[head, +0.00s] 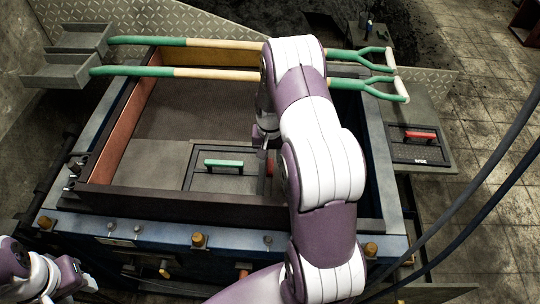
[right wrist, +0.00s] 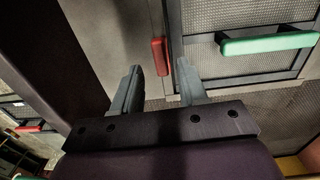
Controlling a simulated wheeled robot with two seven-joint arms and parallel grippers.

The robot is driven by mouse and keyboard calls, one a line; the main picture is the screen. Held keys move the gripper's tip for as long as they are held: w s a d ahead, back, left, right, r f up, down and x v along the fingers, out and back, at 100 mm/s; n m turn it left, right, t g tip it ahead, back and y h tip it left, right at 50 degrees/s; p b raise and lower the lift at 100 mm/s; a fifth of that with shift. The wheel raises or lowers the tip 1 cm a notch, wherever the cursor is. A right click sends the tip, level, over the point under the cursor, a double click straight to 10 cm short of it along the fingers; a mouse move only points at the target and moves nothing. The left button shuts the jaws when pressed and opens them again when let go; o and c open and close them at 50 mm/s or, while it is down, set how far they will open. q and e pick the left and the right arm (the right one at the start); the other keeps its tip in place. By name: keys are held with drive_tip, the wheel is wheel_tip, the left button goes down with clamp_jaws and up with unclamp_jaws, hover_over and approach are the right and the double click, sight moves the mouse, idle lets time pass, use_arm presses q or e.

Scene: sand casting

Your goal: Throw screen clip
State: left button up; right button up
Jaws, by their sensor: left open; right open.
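A red clip (head: 270,163) sits at the right side of a framed mesh screen (head: 205,183) with a green handle (head: 224,163), inside the box. In the right wrist view the red clip (right wrist: 159,57) lies beside the screen frame, just beyond the fingertips. My right gripper (head: 262,142) is open and empty above the clip; in its wrist view the two fingers (right wrist: 158,80) stand apart with the clip in line with the gap. The right arm hides part of the box. My left gripper (head: 88,284) is open, low at the left edge, away from the clip.
Two green-handled shovels (head: 220,44) lie across the back of the box (head: 150,201). A second screen with a red handle (head: 420,135) lies on a side shelf (head: 440,164) at right. Grey trays (head: 60,72) stand at the back left. Dark cables hang at right.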

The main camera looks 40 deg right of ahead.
sight(270, 166)
drive_tip(key=shift+s+a+f, duration=0.1)
drive_tip(key=shift+a+f, duration=0.05)
drive_tip(key=shift+f, duration=1.3)
clamp_jaws()
